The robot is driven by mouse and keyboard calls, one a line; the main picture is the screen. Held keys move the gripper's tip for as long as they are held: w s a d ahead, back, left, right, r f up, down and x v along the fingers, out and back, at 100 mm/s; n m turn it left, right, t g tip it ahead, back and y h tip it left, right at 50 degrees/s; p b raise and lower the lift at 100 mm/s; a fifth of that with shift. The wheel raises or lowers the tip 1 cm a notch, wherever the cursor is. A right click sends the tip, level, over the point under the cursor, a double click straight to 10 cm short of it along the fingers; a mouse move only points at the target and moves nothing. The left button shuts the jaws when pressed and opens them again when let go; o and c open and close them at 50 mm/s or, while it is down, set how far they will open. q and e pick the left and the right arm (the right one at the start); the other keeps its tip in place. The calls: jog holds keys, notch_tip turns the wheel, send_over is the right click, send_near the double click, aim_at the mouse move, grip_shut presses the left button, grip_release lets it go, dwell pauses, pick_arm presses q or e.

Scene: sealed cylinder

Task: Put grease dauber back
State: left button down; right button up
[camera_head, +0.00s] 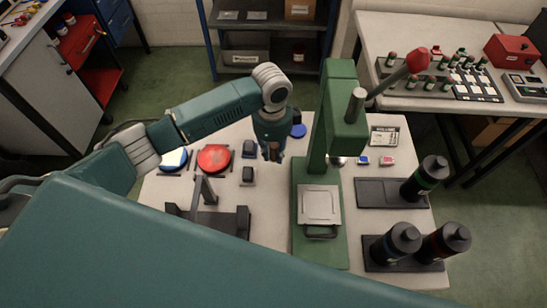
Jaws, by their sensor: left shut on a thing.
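My left gripper (272,153) comes in from the left and points down over the white table, left of the green press. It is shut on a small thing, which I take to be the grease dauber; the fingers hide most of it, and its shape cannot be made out. Two small dark blocks, one (249,148) behind the other (248,175), stand on the table just left of the gripper. A round red-topped dish (214,158) and a blue-rimmed pale dish (173,160) lie farther left. My right gripper is not in view.
The green press (340,115) with its red-knobbed lever stands close right of the gripper. A blue disc (298,131) lies behind the gripper. A dark stand (205,210) is at front left. Black cylinders (425,178) stand on dark trays at right.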

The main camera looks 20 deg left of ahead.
aim_at(274, 160)
pick_arm(q)
notch_tip(274, 160, down, 4)
jog(key=shift+f, duration=0.1)
jog(key=c, duration=1.5)
grip_release()
notch_tip(274, 160, up, 11)
jog(key=shift+a+r+b, duration=0.1)
jog(key=shift+r+b, duration=0.05)
jog(key=shift+b, duration=0.45)
jog(key=shift+r, duration=0.4)
jog(key=shift+s+f, duration=0.1)
